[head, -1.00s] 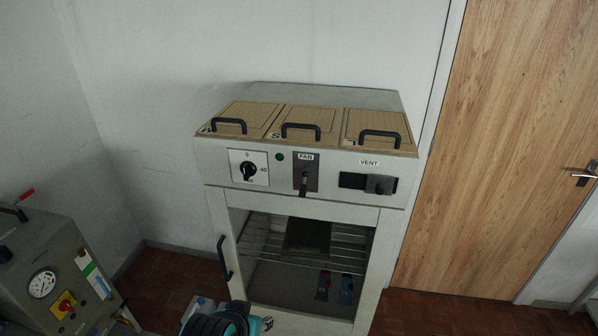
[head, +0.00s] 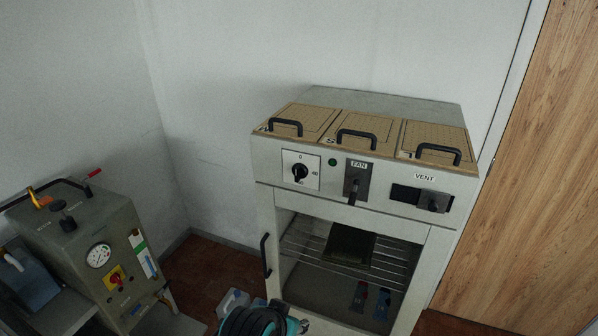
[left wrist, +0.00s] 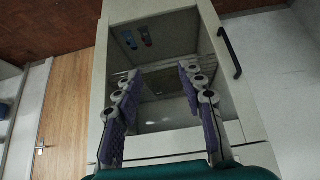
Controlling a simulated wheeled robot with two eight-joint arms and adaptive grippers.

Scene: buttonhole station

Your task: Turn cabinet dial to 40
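The cabinet (head: 264,197) stands against the wall in the head view. Its dial (head: 299,172) is a black knob on a white square plate at the left of the front panel, with 0 above and 40 to the right. The pointer's exact setting is too small to read. My left gripper (left wrist: 157,72) is open and empty in the left wrist view, its purple-padded fingers apart in front of the cabinet's lower front. The dial does not show in that view. A black and teal part of my arm (head: 256,320) shows at the bottom of the head view. My right gripper is not in view.
Right of the dial are a green lamp (head: 332,162), the FAN lever (head: 354,186) and the VENT slider (head: 433,203). Three handled lids (head: 312,115) top the cabinet. A door handle (head: 265,254) sticks out below the dial. A grey gauge machine (head: 70,260) stands left.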

